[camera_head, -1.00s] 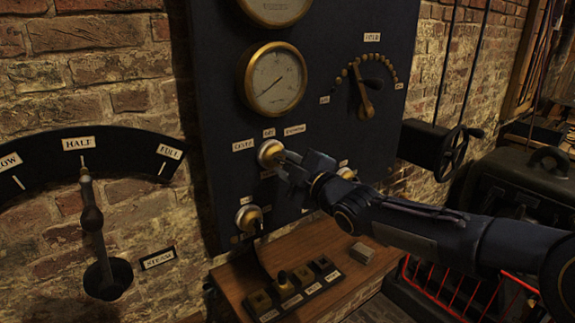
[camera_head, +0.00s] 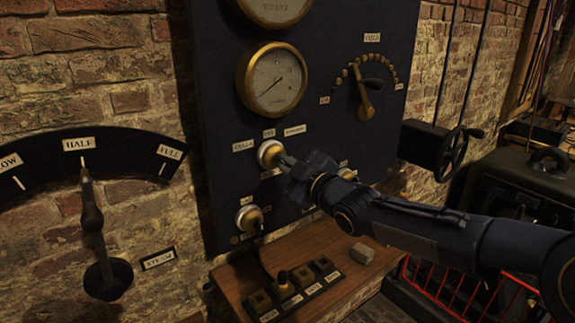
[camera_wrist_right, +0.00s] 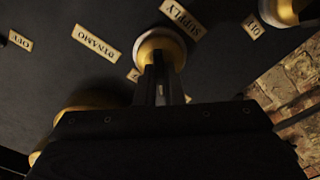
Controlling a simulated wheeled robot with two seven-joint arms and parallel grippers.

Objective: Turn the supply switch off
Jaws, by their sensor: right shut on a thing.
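The supply switch (camera_head: 268,153) is a round brass and pale knob on the dark panel, in the middle of the head view. It also shows at the top middle of the right wrist view (camera_wrist_right: 160,42), beside a "SUPPLY" label (camera_wrist_right: 181,18). A "DYNAMO" label (camera_wrist_right: 97,43) lies to its left there. My right gripper (camera_head: 287,163) reaches in from the right and is shut on the switch's handle. The fingers (camera_wrist_right: 160,88) hide most of the handle, so its exact pointing direction is hard to tell. My left gripper is not in view.
Another brass switch (camera_head: 248,218) sits below on the panel (camera_head: 225,100). A gauge (camera_head: 273,79) and a dial with a lever (camera_head: 364,100) are above. A steam lever (camera_head: 92,218) stands left. A wooden shelf (camera_head: 235,285) with a row of sockets lies below.

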